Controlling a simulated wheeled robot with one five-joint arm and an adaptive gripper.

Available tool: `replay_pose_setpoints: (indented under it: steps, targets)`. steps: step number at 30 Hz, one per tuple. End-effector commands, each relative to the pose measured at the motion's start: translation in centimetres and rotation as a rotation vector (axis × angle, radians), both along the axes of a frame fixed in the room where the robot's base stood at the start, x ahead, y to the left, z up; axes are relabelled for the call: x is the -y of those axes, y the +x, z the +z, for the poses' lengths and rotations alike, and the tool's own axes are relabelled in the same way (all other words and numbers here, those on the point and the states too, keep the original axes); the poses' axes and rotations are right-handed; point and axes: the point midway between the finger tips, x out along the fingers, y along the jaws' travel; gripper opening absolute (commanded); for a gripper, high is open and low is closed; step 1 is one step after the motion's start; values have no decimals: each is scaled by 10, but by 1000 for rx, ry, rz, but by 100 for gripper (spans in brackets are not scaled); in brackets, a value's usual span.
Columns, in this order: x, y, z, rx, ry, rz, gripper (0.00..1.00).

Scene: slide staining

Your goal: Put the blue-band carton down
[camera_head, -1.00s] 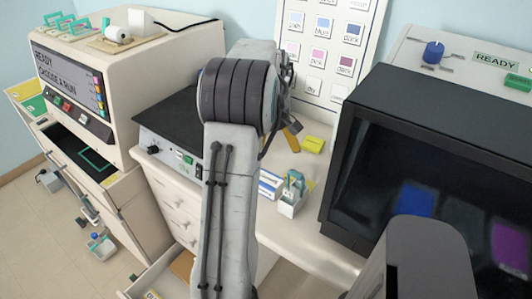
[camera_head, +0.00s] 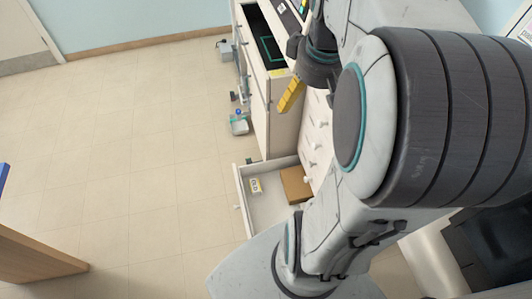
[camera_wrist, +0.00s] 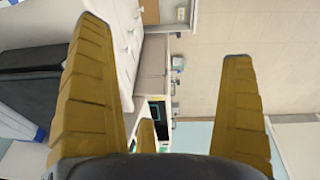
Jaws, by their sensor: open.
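In the head view one yellow finger (camera_head: 291,95) shows in front of the white cabinets, and the arm hides the rest. I cannot make out the blue-band carton for certain. A white item with blue (camera_wrist: 22,125) is cut off at the left edge of the wrist view, outside the fingers; it may be the carton, but I cannot tell.
An open drawer (camera_head: 270,212) holds a brown box (camera_head: 296,184) and a small yellow-and-white item (camera_head: 256,186). The tiled floor (camera_head: 130,150) at left is clear. A wooden piece (camera_head: 35,258) stands at lower left.

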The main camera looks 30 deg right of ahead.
Motion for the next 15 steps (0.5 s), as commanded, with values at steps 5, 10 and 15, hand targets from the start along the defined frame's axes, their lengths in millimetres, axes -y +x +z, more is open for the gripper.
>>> replay_pose_setpoints:
  steps: [5, 10, 15]
  targets:
    - [-80, -14, -5, 76, 15, 72, 99]
    - [-124, -35, -15, 126, 46, 112, 99]
    - [-146, -50, -24, 153, 71, 132, 99]
